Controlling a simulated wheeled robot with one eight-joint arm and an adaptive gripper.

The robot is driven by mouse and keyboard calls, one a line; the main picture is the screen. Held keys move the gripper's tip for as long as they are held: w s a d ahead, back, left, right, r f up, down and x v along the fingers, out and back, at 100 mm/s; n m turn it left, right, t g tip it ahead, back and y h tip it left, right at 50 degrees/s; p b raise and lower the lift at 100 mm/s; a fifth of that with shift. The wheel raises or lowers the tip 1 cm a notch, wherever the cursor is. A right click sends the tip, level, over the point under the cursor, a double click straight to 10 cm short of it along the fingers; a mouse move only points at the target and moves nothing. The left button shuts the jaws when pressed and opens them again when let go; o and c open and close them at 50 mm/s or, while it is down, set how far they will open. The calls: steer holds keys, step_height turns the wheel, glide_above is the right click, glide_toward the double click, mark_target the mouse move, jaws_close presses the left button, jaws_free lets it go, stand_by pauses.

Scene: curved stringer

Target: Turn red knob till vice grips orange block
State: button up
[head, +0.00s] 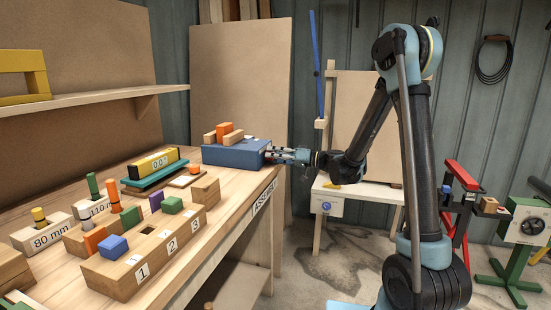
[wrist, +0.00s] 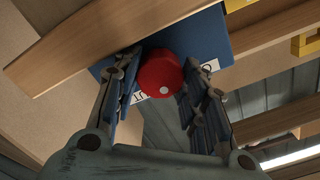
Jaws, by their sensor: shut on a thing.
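The blue vice (head: 232,156) sits at the far end of the workbench. The orange block (head: 226,128) stands upright between its two wooden jaws (head: 209,138); I cannot tell whether both jaws touch it. My gripper (head: 271,154) reaches the vice's right end from the right. In the wrist view the round red knob (wrist: 159,76), with a white dot near its lower edge, lies between the two fingers of my gripper (wrist: 160,88), which are shut on it. Behind it show the blue vice body (wrist: 213,38) and part of a white label. The knob is mostly hidden in the head view.
Left of the vice on the bench (head: 232,205) stand a yellow gauge marked 0.0° (head: 153,163), a numbered wooden block holder (head: 150,252) and several coloured pegs and blocks. A shelf (head: 75,101) runs above. Right of the bench, a small white-topped table (head: 365,192) stands near my arm.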

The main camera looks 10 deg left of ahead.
steer(key=shift+w, duration=0.25)
steer(key=o, duration=1.1)
steer(key=shift+c, duration=0.2)
steer(key=shift+s, duration=0.1)
steer(key=shift+s, duration=0.1)
steer(key=n, duration=0.4)
steer(key=shift+n, duration=0.3)
steer(key=n, duration=0.5)
steer(key=s+d, duration=0.1)
steer(key=d, duration=1.6)
steer(key=shift+s+d, duration=0.2)
